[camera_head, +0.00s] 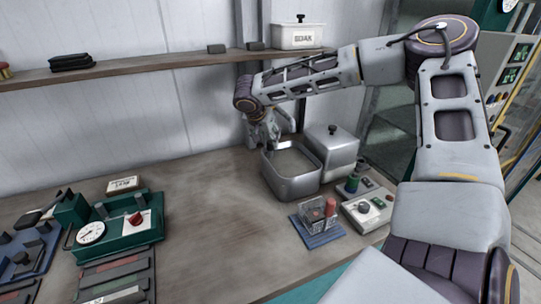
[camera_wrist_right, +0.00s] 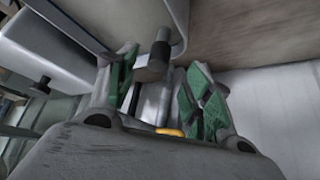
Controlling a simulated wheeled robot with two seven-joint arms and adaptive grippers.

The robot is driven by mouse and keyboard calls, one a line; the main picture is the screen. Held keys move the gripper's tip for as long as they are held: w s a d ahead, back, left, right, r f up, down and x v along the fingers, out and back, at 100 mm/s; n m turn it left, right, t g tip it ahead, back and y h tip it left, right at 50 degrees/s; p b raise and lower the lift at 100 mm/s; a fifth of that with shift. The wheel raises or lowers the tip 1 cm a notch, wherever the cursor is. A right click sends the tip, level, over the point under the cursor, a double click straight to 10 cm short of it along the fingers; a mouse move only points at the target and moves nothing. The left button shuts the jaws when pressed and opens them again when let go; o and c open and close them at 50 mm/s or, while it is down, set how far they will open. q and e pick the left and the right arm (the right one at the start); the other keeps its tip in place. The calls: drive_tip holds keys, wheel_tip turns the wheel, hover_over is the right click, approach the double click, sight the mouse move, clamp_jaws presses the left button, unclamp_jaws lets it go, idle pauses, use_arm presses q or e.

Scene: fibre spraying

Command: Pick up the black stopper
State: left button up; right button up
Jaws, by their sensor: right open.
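A short dark cylinder with a paler grey end, which looks like the black stopper (camera_wrist_right: 158,55), shows in the right wrist view. It is between or just beyond the tips of my right gripper (camera_wrist_right: 155,78), whose two green-padded fingers are spread apart. I cannot tell whether either finger touches it. In the head view my right gripper (camera_head: 272,136) points down at the back edge of the open metal container (camera_head: 290,185), close to the wall. I cannot make out the stopper there. My left gripper is out of view.
A lidded metal box (camera_head: 335,150) with a black knob stands right of the container. A control box (camera_head: 366,212) and a small blue rack (camera_head: 320,236) are in front. A shelf (camera_head: 150,69) runs above. The middle of the table (camera_head: 210,215) is clear.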

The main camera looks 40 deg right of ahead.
sight(270, 142)
drive_tip(key=x, duration=0.3)
drive_tip(key=shift+d+f, duration=0.25)
drive_tip(key=shift+d, duration=0.1)
drive_tip(key=shift+w+d+f, duration=0.1)
drive_tip(key=shift+w+f, duration=0.05)
drive_tip(key=shift+f, duration=0.15)
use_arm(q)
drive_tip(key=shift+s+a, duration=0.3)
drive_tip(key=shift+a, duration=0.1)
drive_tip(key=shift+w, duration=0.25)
use_arm(e)
drive_tip(key=c, duration=0.9)
drive_tip(key=shift+c, duration=1.1)
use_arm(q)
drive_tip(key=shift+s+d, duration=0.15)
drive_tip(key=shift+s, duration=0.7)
use_arm(e)
clamp_jaws()
